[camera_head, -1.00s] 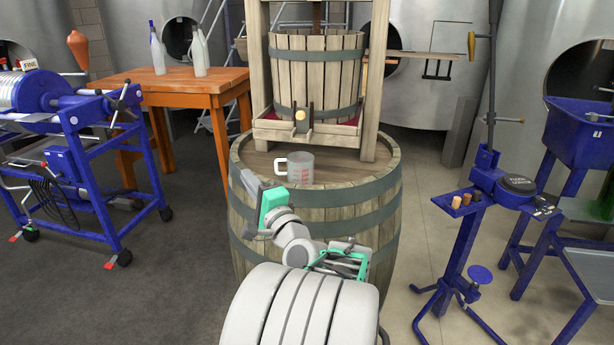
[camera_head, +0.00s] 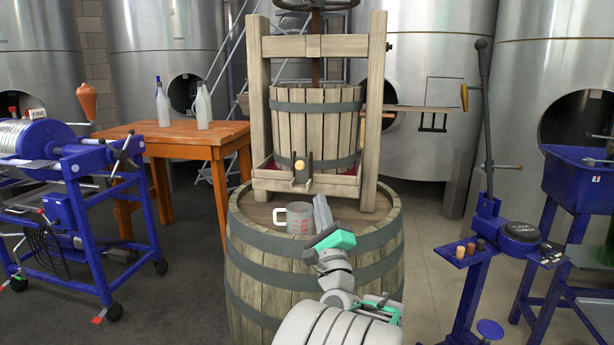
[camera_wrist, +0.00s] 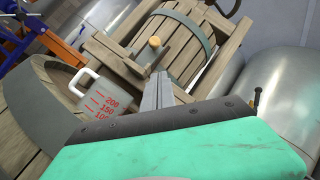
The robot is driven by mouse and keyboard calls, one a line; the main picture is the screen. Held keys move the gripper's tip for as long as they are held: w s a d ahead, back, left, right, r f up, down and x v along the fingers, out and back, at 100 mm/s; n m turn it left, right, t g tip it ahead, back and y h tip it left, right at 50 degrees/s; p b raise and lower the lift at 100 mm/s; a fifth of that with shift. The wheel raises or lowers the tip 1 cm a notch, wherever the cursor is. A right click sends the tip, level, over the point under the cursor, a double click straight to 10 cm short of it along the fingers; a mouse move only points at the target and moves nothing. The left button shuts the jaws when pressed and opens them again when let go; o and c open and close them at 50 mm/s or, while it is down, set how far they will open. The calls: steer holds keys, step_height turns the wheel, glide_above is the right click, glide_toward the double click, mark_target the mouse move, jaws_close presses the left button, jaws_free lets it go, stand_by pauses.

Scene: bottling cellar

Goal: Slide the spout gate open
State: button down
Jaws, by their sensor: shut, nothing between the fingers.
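The spout gate is at the front of the wooden press (camera_head: 315,105), with a round tan knob (camera_head: 300,165) between two dark upright guides. The knob also shows in the wrist view (camera_wrist: 154,41). A clear measuring cup (camera_head: 297,219) with red marks stands on the barrel top below the spout, its handle to the left; it also shows in the wrist view (camera_wrist: 98,98). My gripper (camera_head: 322,207) is shut and empty, pointing up just right of the cup, below and right of the knob and apart from it. Its fingers also show in the wrist view (camera_wrist: 158,92).
The press stands on a barrel (camera_head: 310,270). A wooden table (camera_head: 185,138) with bottles is behind left. A blue wheeled machine (camera_head: 75,190) stands at the left and a blue corking stand (camera_head: 470,270) at the right. Steel tanks line the back.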

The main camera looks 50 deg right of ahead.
mark_target(307, 166)
steer(key=w+r, duration=0.1)
steer(key=w+d+r+p, duration=0.1)
steer(key=w+r, duration=0.1)
steer(key=w+d+r+p, duration=0.1)
steer(key=shift+w+r, duration=0.15)
steer(key=shift+w, duration=0.15)
steer(key=shift+w+r+p, duration=0.2)
steer(key=shift+w+p, duration=0.15)
step_height(307, 166, up, 4)
steer(key=p, duration=0.3)
steer(key=shift+a+f+p, duration=0.1)
steer(key=shift+f+p, duration=0.05)
steer(key=shift+p, duration=0.15)
